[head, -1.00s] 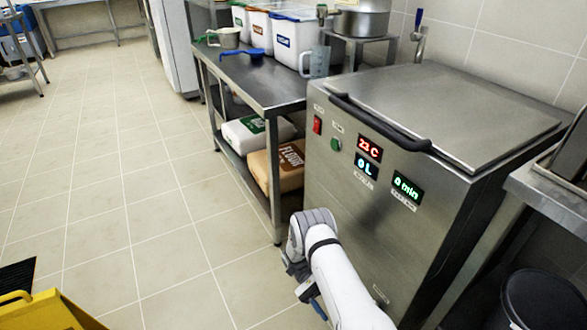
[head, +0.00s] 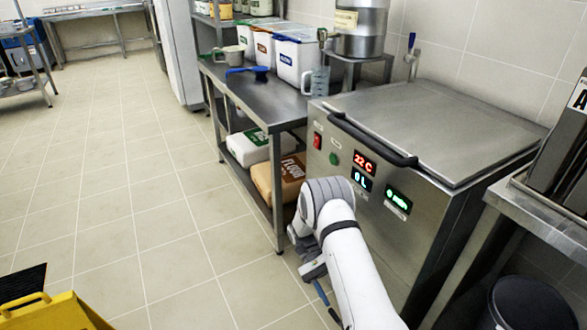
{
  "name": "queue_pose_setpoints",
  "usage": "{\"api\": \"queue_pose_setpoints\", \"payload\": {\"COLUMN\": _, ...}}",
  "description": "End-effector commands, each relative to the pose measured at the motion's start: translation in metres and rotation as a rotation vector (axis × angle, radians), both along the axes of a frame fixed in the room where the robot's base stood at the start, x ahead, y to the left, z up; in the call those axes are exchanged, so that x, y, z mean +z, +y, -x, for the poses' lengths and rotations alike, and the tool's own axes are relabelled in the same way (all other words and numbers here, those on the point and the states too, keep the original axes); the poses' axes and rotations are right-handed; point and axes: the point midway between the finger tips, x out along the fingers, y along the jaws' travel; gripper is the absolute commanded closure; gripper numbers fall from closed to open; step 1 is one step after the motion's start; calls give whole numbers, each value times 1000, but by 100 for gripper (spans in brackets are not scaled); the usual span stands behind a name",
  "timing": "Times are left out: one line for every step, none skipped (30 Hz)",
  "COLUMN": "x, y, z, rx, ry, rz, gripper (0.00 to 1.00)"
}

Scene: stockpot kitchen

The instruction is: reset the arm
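My arm (head: 355,265) reaches up from the bottom of the head view, in front of the steel stockpot unit (head: 400,160). My gripper (head: 318,278) is at the arm's far end, low and pointing down towards the floor. It is partly hidden by the arm, and its fingers do not show clearly, so I cannot tell whether it is open or shut. No held thing can be made out. The stockpot unit's lid (head: 440,125) is closed, and its displays read 22 C and 0 L.
A steel table (head: 262,95) with lidded bins (head: 300,62), a blue scoop (head: 248,70) and a clear jug (head: 316,80) stands behind. Sacks (head: 280,178) lie on its lower shelf. A yellow object (head: 50,312) is at bottom left. A dark bin (head: 527,303) is at bottom right.

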Motion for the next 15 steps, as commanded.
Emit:
{"api": "queue_pose_setpoints", "payload": {"x": 34, "y": -1, "z": -4, "rx": -7, "ry": -41, "rz": -28, "gripper": 62}}
{"api": "queue_pose_setpoints", "payload": {"x": 50, "y": -2, "z": -6, "rx": -10, "ry": -64, "rz": -46, "gripper": 62}}
{"api": "queue_pose_setpoints", "payload": {"x": 70, "y": -3, "z": -8, "rx": -14, "ry": -99, "rz": -69, "gripper": 62}}
{"api": "queue_pose_setpoints", "payload": {"x": 86, "y": -4, "z": -8, "rx": -18, "ry": -123, "rz": -88, "gripper": 62}}
{"api": "queue_pose_setpoints", "payload": {"x": 101, "y": -5, "z": -9, "rx": -21, "ry": -150, "rz": -108, "gripper": 62}}
{"api": "queue_pose_setpoints", "payload": {"x": 121, "y": -6, "z": -9, "rx": -25, "ry": -184, "rz": -132, "gripper": 62}}
{"api": "queue_pose_setpoints", "payload": {"x": 136, "y": -8, "z": -9, "rx": -27, "ry": -210, "rz": -149, "gripper": 62}}
{"api": "queue_pose_setpoints", "payload": {"x": 150, "y": -9, "z": -8, "rx": -29, "ry": -235, "rz": -167, "gripper": 62}}
{"api": "queue_pose_setpoints", "payload": {"x": 169, "y": -10, "z": -7, "rx": -30, "ry": -270, "rz": -190, "gripper": 62}}
{"api": "queue_pose_setpoints", "payload": {"x": 184, "y": -11, "z": -6, "rx": -32, "ry": -297, "rz": -207, "gripper": 62}}
{"api": "queue_pose_setpoints", "payload": {"x": 198, "y": -12, "z": -5, "rx": -33, "ry": -324, "rz": -224, "gripper": 62}}
{"api": "queue_pose_setpoints", "payload": {"x": 217, "y": -14, "z": -2, "rx": -34, "ry": -358, "rz": -247, "gripper": 62}}
{"api": "queue_pose_setpoints", "payload": {"x": 231, "y": -15, "z": 0, "rx": -35, "ry": -385, "rz": -262, "gripper": 62}}
{"api": "queue_pose_setpoints", "payload": {"x": 244, "y": -16, "z": 2, "rx": -34, "ry": -412, "rz": -277, "gripper": 62}}
{"api": "queue_pose_setpoints", "payload": {"x": 263, "y": -18, "z": 6, "rx": -33, "ry": -448, "rz": -299, "gripper": 62}}
